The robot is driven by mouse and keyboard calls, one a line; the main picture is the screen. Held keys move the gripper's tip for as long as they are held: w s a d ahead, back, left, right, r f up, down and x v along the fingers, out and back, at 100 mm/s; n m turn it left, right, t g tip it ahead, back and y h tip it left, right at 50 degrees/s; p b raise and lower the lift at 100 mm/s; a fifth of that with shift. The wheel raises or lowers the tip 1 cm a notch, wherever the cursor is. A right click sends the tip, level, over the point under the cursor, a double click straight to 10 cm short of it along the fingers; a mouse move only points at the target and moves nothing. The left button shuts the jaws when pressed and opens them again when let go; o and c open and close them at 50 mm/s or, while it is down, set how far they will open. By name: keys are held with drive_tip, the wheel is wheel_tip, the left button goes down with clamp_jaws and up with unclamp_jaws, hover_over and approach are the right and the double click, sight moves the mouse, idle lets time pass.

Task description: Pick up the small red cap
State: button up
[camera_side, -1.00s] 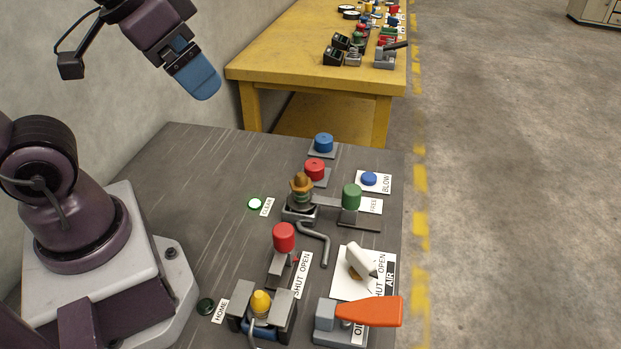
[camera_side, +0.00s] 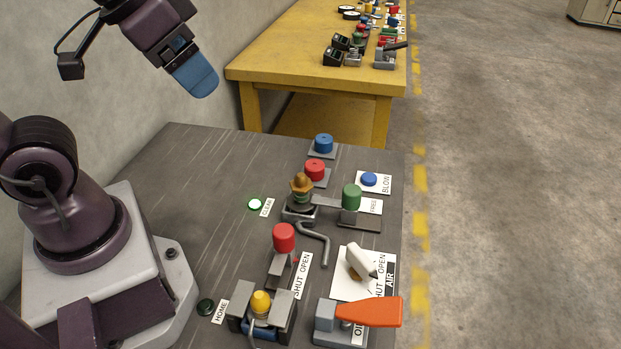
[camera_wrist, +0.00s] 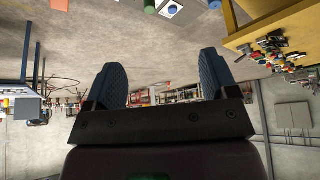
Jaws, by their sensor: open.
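A small red cap (camera_side: 315,168) sits on a grey plate at the back of the dark bench, between a blue cap (camera_side: 323,142) and a brown-topped fitting (camera_side: 301,184). A second, taller red piece (camera_side: 284,237) stands nearer the front, on a grey block by a SHUT/OPEN label. My gripper (camera_side: 200,84) is raised above the back left of the bench, well away from both. In the wrist view my gripper (camera_wrist: 163,78) has its two blue fingers wide apart with nothing between them. I cannot make out the red cap in the wrist view.
A green cap (camera_side: 351,197) stands right of the brown-topped fitting. A bent grey rod (camera_side: 322,245), a white lever (camera_side: 361,259) and an orange handle (camera_side: 368,311) stand up nearer the front. A yellow table (camera_side: 290,50) with more parts is behind. The bench's back left is clear.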

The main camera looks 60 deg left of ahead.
drive_tip(key=n+g+y, duration=0.1)
drive_tip(key=n+g, duration=0.2)
drive_tip(key=n, duration=0.1)
approach(314, 165)
drive_tip(key=shift+n, duration=0.3)
drive_tip(key=x, duration=0.4)
drive_tip(key=shift+a+f, duration=0.1)
drive_tip(key=shift+x, duration=3.15)
drive_tip(key=c, duration=1)
